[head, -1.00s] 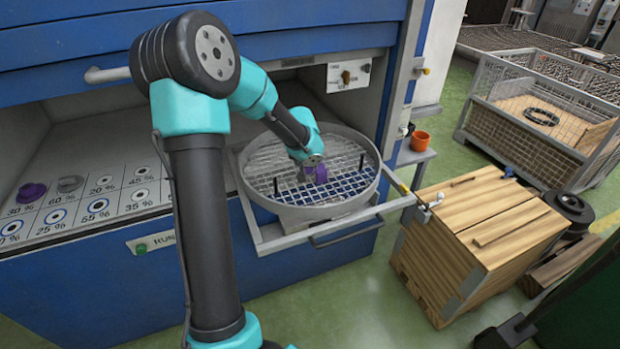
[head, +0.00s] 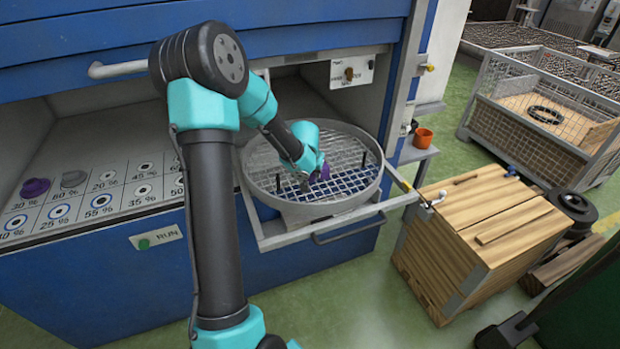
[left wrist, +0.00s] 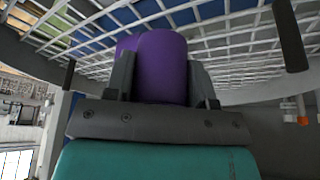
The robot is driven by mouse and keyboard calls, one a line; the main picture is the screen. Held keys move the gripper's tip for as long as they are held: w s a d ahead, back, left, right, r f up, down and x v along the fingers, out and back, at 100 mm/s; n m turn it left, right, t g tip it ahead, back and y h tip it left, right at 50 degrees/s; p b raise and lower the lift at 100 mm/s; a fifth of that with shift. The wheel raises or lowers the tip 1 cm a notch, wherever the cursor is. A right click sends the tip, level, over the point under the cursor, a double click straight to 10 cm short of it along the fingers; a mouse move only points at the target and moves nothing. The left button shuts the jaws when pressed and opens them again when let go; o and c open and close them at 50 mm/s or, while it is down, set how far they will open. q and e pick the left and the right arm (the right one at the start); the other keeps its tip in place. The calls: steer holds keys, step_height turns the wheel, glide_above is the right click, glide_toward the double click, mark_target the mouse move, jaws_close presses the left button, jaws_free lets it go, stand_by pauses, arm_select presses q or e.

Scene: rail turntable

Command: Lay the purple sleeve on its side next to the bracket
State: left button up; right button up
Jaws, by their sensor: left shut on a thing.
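The purple sleeve (head: 324,171) is in my left gripper (head: 312,175), over the round mesh turntable (head: 262,203). In the left wrist view the sleeve (left wrist: 160,62) sits between the two dark fingers of my left gripper (left wrist: 162,82), which is shut on it. The mesh shows close behind the sleeve there. I cannot tell whether the sleeve touches the mesh. In the head view the gripper and wrist hide part of the sleeve. I cannot make out a bracket for certain. My right gripper is not in view.
Dark upright posts (head: 361,157) stand on the turntable, with a raised metal rim around it. A purple piece (head: 35,187) and a grey piece (head: 74,179) stand on the marked shelf at left. A wooden crate (head: 480,235) and an orange pot (head: 423,138) are to the right.

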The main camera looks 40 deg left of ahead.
mark_target(310, 178)
arm_select(q)
steer(key=shift+f, duration=1.65)
steer(key=shift+f, duration=0.15)
steer(key=o, duration=1.1)
steer(key=shift+c, duration=0.2)
steer(key=v, duration=1.2)
